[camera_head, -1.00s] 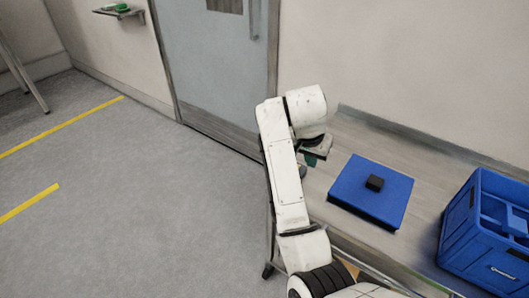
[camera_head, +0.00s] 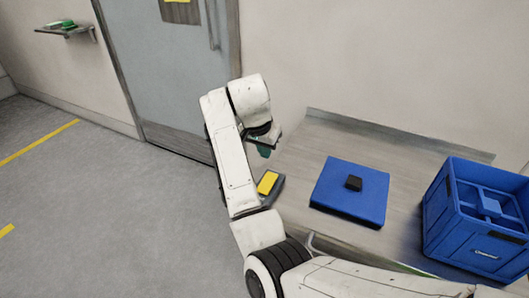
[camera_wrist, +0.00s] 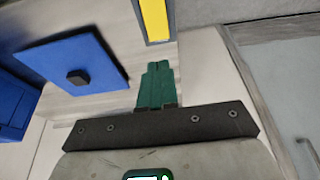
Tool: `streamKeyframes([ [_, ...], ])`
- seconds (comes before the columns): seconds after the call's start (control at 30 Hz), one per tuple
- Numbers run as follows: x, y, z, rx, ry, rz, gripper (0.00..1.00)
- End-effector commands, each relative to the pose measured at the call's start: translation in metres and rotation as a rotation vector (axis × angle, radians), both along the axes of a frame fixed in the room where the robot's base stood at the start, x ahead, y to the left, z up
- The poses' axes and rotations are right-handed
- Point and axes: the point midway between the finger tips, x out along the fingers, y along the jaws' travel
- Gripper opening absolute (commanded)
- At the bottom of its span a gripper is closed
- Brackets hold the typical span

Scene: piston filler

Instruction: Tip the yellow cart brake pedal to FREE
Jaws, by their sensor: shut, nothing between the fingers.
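The yellow brake pedal (camera_head: 267,183) shows just right of my forearm, in a dark frame at the left edge of the cart's wood-grey top (camera_head: 283,200). Part of its surroundings is hidden by my arm. The pedal also shows at the top of the wrist view (camera_wrist: 154,18), cut off by the edge. Its tilt and any FREE marking are not readable. My gripper (camera_head: 264,151) is above the cart's left side, apart from the pedal. In the wrist view its green fingers (camera_wrist: 155,85) are together, with nothing between them.
A blue square pad (camera_head: 335,200) with a small black block (camera_head: 354,183) lies on the cart top. A blue crate (camera_head: 470,235) stands to its right. A grey door (camera_head: 170,80) and a wall shelf (camera_head: 62,30) are behind. The floor at left is clear.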

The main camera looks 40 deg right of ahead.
Motion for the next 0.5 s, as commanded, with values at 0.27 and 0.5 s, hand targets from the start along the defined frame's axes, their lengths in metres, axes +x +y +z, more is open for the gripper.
streamKeyframes([
  [0.27,0.005,-0.018,-0.054,0.002,0.005,-0.001,0.0],
  [0.5,0.009,-0.025,-0.092,0.001,0.004,0.0,0.0],
])
